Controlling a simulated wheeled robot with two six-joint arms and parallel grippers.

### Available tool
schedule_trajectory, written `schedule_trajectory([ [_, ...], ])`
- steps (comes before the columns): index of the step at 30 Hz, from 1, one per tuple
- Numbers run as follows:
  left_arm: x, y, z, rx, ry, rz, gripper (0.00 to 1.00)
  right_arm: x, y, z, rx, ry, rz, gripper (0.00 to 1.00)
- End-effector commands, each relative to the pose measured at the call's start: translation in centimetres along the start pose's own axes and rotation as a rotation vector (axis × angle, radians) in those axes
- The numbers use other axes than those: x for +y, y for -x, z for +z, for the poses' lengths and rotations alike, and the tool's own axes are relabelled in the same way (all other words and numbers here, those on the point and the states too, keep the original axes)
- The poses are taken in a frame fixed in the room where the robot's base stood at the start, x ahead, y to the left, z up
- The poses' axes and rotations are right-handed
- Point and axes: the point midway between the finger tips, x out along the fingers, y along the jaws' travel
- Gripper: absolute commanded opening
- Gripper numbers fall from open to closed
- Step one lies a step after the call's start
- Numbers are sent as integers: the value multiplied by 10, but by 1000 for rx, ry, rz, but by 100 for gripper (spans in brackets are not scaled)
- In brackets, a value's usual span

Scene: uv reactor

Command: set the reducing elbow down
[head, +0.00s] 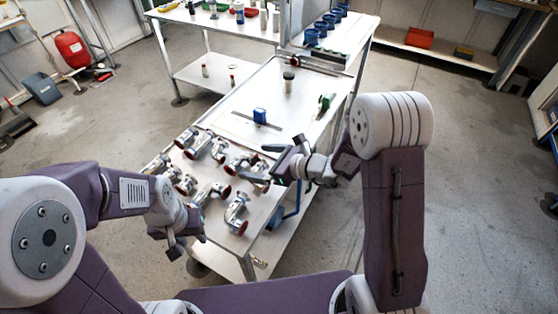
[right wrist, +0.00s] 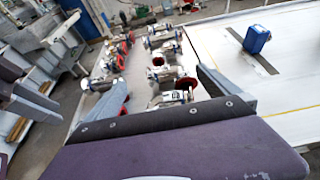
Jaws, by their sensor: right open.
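Several metallic pipe fittings with red ends stand on the near part of the white table; I cannot tell which is the reducing elbow. One elbow-shaped fitting (head: 237,208) is near the table's front, and another (head: 241,162) is just left of my right gripper. My right gripper (head: 268,164) is open and empty above the table at the right side of the group. In the right wrist view its two fingers are spread, with a red-ended fitting (right wrist: 178,92) visible beyond them. My left gripper (head: 178,246) hangs low at the table's front left corner; its jaws are unclear.
A blue block (head: 259,116) stands on a dark strip in the table's middle, with bare surface around it. A dark-capped jar (head: 288,82) and a green item (head: 326,101) are farther back. A shelved bench (head: 205,50) with blue cups (head: 312,37) adjoins the far end.

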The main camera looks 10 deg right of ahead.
Motion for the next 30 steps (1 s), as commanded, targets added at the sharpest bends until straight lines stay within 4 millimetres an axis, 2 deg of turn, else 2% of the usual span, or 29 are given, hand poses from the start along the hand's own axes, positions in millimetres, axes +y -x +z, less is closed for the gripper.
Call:
schedule_trajectory([
  [6,0,2,0,-2,0,0,36,-2,60,0,-2,-1,-8,100],
  [10,0,5,0,-2,0,0,36,-1,87,-1,-1,-2,-6,100],
  [15,0,6,0,-2,0,0,36,0,104,-1,-1,0,-2,100],
  [19,0,6,0,-2,0,0,36,1,106,-2,0,0,1,100],
  [21,0,6,0,-2,0,0,36,11,105,-5,23,35,37,100],
  [23,0,6,0,-1,0,0,36,36,104,-14,85,130,130,100],
  [25,0,6,0,-1,0,0,36,77,113,-38,205,337,306,100],
  [27,0,6,0,-2,0,0,36,111,134,-72,345,627,513,100],
  [29,0,6,0,-2,0,0,36,120,159,-100,453,898,680,100],
  [30,0,6,0,-1,0,0,36,118,174,-114,513,1079,776,100],
])
